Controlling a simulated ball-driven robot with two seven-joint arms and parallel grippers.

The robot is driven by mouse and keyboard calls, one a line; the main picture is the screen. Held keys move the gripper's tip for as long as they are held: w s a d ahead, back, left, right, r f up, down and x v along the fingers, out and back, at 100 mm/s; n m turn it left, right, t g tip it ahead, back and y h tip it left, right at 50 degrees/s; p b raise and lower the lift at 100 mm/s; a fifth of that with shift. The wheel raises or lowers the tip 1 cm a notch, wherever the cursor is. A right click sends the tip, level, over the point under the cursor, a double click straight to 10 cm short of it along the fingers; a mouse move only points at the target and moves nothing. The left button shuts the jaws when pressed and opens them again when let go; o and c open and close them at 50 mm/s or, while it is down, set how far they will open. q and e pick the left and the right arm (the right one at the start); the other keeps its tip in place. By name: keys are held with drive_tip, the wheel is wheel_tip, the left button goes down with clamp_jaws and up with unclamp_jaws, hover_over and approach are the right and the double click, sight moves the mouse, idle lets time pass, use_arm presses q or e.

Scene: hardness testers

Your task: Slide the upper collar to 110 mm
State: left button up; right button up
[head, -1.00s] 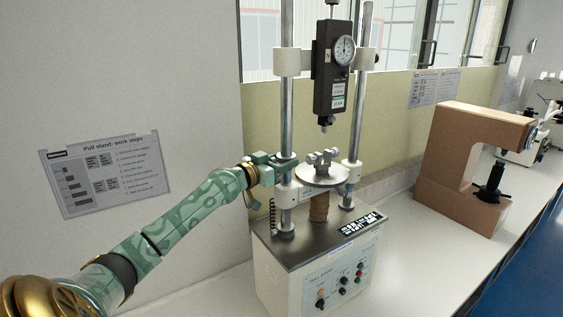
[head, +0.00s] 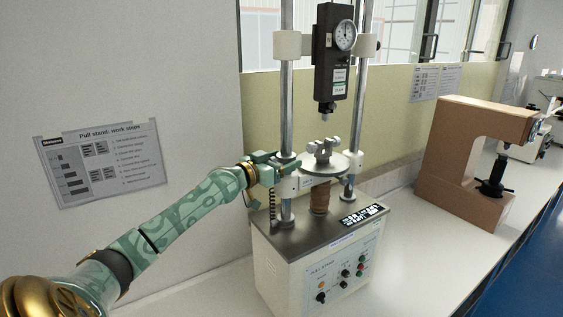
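The pull stand (head: 315,250) stands on the bench with two upright steel columns. My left gripper (head: 284,165) is at the left column (head: 286,105), level with the round platform (head: 325,163). Its green fingers overlap the column and a white block (head: 287,186) beside the platform. Whether they are closed on anything is too small to tell. I cannot make out the upper collar clearly; the gripper may cover it. No millimetre scale is readable. My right gripper is not in view.
A dial gauge (head: 333,60) hangs between the columns above the platform. A dark coil (head: 272,203) hangs below my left gripper. A brown C-shaped tester (head: 470,150) stands to the right, with clear bench between. A work-steps sign (head: 103,165) is on the wall.

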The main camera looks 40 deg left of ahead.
use_arm(q)
drive_tip(key=shift+s, duration=0.1)
drive_tip(key=shift+s+f, duration=0.1)
drive_tip(key=shift+s, duration=0.2)
drive_tip(key=s+a+b, duration=0.1)
drive_tip(key=s, duration=1.4)
drive_tip(key=shift+s+a+b, duration=0.2)
drive_tip(key=shift+b, duration=0.2)
